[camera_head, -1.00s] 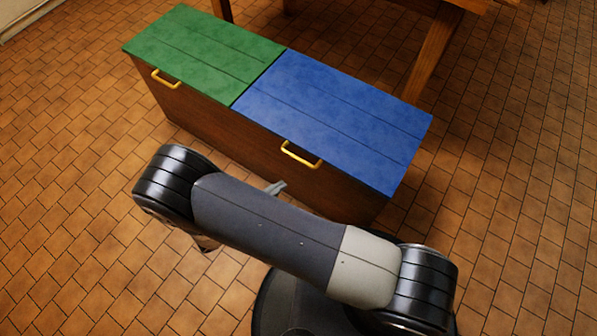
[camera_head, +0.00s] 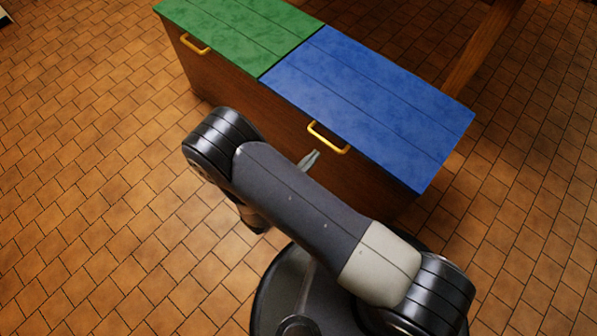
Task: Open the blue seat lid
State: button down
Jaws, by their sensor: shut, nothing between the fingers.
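The blue seat lid (camera_head: 368,105) lies flat and closed on the right half of a dark wooden bench chest. Its yellow handle (camera_head: 328,138) sticks out from the front edge of the lid. The tip of my gripper (camera_head: 311,158) shows just past my arm, in front of the chest and a little below and left of the handle in the picture. It looks apart from the handle. The fingers are shut with nothing between them. The rest of my gripper is hidden behind my own arm.
A green seat lid (camera_head: 245,32) with its own yellow handle (camera_head: 195,45) lies closed on the left half of the chest. A wooden table leg (camera_head: 482,45) stands behind the blue lid. The tiled floor (camera_head: 90,180) is clear to the left and right.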

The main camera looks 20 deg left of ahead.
jog(key=shift+w+d+r, duration=0.1)
jog(key=shift+w+r, duration=0.05)
jog(key=shift+r, duration=0.85)
jog(key=shift+w+r, duration=0.15)
jog(key=shift+r, duration=0.85)
jog(key=shift+r, duration=0.15)
